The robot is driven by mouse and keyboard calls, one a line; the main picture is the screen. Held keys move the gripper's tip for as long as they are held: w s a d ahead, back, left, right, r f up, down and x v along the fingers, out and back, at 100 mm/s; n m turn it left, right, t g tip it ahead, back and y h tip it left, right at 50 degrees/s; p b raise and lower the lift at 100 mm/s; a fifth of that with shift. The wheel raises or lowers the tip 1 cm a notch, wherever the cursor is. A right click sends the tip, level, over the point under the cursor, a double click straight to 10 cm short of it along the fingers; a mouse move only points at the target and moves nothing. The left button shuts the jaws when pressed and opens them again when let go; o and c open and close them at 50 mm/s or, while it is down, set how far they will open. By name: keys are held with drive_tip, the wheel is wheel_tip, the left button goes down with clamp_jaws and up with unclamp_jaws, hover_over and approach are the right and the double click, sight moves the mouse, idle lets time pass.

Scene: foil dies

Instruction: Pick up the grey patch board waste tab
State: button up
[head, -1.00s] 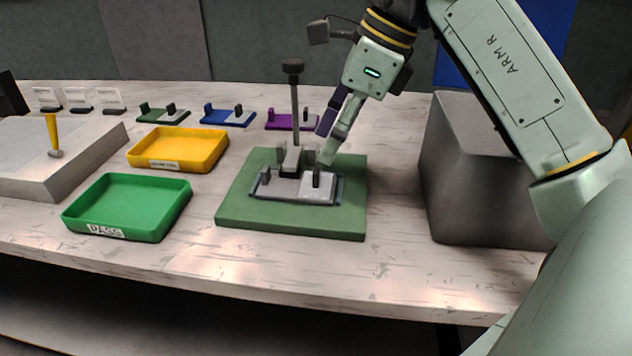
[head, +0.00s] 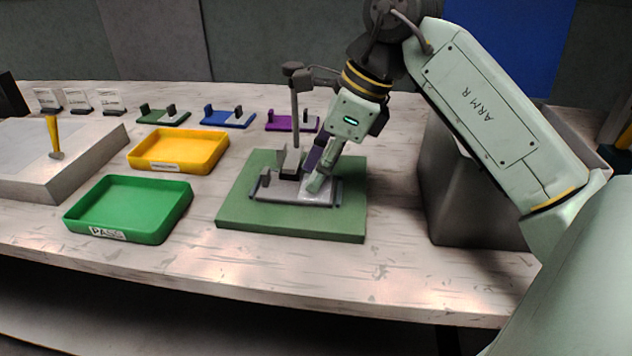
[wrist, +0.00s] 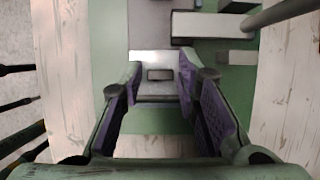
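The grey waste tab (wrist: 160,75) shows in the wrist view as a small dark grey block standing on the light grey patch board (wrist: 152,57). My gripper (wrist: 160,82) is open, with one finger on each side of the tab and gaps visible on both sides. In the head view, my gripper (head: 315,178) is low over the right part of the patch board (head: 290,195), and its fingers hide the tab there. The board lies in a fixture on a green base (head: 240,218).
A dark upright post (head: 296,115) with a knob stands just behind the board, close to my gripper. A green tray (head: 125,238) and a yellow tray (head: 205,160) are on the left. A large grey bin (head: 465,205) is on the right. Coloured pieces stand at the back.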

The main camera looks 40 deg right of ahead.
drive_tip(key=c, duration=0.4)
drive_tip(key=shift+r+p, duration=7.05)
drive_tip(key=shift+r, duration=5.5)
wheel_tip(320, 180, down, 10)
drive_tip(key=b, duration=0.3)
